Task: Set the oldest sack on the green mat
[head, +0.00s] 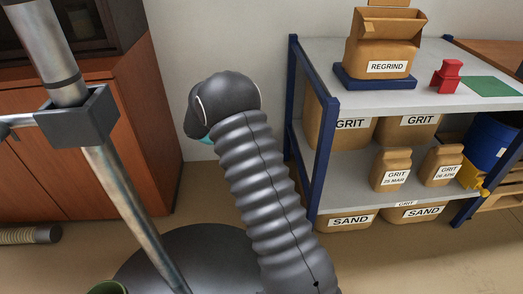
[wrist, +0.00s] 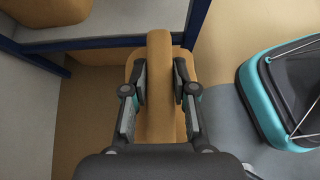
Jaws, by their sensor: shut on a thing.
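My gripper (wrist: 160,82) is shut on the top fold of a brown sack (wrist: 159,115) in the wrist view. The held sack hangs in front of the shelf unit, and its label is not visible. In the head view I cannot make out the gripper or this sack. Two small paper sacks stand upright on the middle shelf: the sack labelled GRIT 25 MAR (head: 391,168) and the sack labelled GRIT 06 APR (head: 442,166). The green mat (head: 492,87) lies bare, as far as it shows, at the right of the shelf unit's top.
A REGRIND bag (head: 386,50) stands on a blue base (head: 372,83) on the top shelf (head: 410,101). A red object (head: 446,76) stands between it and the mat. GRIT and SAND boxes fill the lower levels. A blue post (head: 312,120) bounds the shelves at left.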

